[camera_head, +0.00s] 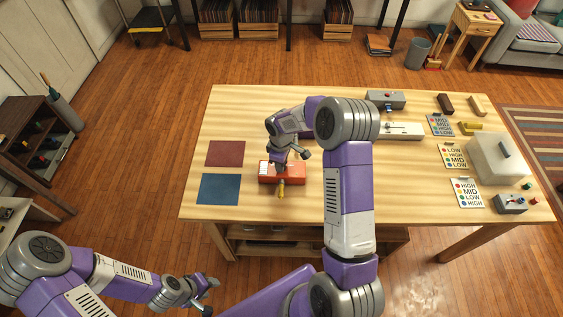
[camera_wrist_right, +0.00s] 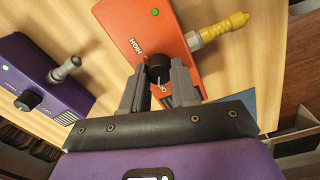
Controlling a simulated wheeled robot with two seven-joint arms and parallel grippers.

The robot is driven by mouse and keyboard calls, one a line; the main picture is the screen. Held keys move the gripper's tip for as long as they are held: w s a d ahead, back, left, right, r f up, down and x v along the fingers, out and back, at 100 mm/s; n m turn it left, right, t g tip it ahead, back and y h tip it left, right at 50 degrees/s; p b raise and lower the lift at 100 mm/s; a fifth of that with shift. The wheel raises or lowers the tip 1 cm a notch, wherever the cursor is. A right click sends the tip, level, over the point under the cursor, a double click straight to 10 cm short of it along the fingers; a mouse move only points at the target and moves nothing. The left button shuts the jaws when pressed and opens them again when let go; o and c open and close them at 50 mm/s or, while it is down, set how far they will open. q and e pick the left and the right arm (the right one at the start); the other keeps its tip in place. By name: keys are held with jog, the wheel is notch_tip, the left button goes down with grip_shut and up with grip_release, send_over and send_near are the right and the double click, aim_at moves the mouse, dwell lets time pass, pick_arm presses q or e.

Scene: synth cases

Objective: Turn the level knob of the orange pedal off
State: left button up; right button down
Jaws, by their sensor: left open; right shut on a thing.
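In the head view the right gripper (camera_head: 283,160) is over the pedal and hides the knob. My left gripper (camera_head: 205,291) is open and empty, off the table's front-left.
A purple pedal (camera_wrist_right: 35,68) with a knob and grey plug lies beside the orange one. A red mat (camera_head: 225,153) and blue mat (camera_head: 219,189) lie to the left. Level cards (camera_head: 453,156), a pale case (camera_head: 497,158) and boxes fill the table's right side.

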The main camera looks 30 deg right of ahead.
jog(key=c, duration=0.9)
grip_release()
jog(key=shift+o, duration=0.2)
jog(key=shift+r, duration=0.1)
notch_tip(320, 180, up, 7)
jog(key=shift+s+a+r+p, duration=0.1)
jog(key=shift+r+p, duration=0.1)
jog(key=shift+p, duration=0.5)
